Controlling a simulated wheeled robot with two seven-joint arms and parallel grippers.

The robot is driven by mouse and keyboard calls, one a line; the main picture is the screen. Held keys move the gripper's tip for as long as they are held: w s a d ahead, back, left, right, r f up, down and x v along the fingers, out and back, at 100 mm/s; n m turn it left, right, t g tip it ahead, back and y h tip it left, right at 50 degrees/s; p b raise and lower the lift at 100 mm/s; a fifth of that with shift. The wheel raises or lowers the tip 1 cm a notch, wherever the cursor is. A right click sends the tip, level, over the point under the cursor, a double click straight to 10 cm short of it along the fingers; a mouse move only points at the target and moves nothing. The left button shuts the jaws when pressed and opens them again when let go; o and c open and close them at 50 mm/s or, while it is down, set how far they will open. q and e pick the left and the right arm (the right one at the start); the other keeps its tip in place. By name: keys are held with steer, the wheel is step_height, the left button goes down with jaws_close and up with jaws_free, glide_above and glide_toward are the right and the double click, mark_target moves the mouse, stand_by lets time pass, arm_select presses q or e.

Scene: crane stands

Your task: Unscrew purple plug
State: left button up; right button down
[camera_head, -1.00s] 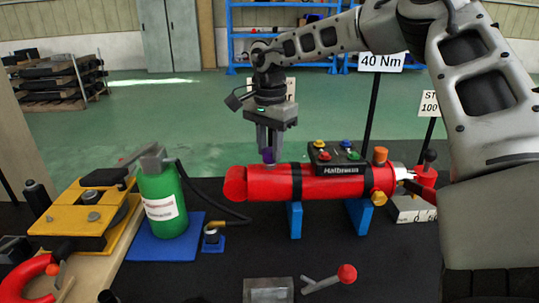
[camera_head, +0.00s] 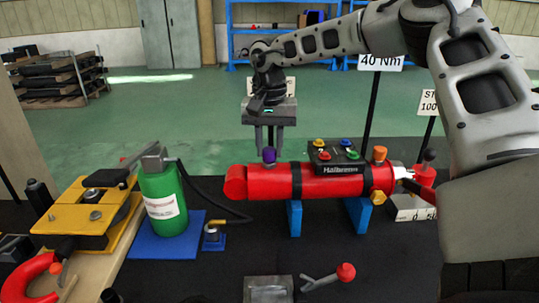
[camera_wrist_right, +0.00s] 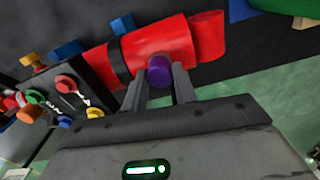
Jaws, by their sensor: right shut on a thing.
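The purple plug (camera_head: 269,155) sits on top of the red horizontal cylinder (camera_head: 335,187), near its left end. My right gripper (camera_head: 269,148) reaches down to it from above and is shut on the plug. In the right wrist view, the purple plug (camera_wrist_right: 159,70) shows between the fingertips of my right gripper (camera_wrist_right: 160,82), against the red cylinder (camera_wrist_right: 160,45). Whether the plug's lower end is still inside the cylinder is hidden. My left gripper is not in view.
The cylinder rests on blue supports (camera_head: 295,218) and carries a black button box (camera_head: 336,158) and an orange plug (camera_head: 379,153). A green bottle (camera_head: 164,203) stands left on a blue mat (camera_head: 140,247). A grey block (camera_head: 268,289) and red-knobbed lever (camera_head: 345,272) lie in front.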

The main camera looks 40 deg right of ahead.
steer(key=n, duration=0.3)
steer(key=shift+w+r, duration=0.1)
steer(key=shift+r, duration=0.1)
steer(key=shift+n, duration=1.2)
steer(key=n, duration=0.3)
steer(key=c, duration=1)
jaws_free()
steer(key=shift+c, duration=0.2)
steer(key=shift+f, duration=0.1)
steer(key=shift+c, duration=0.7)
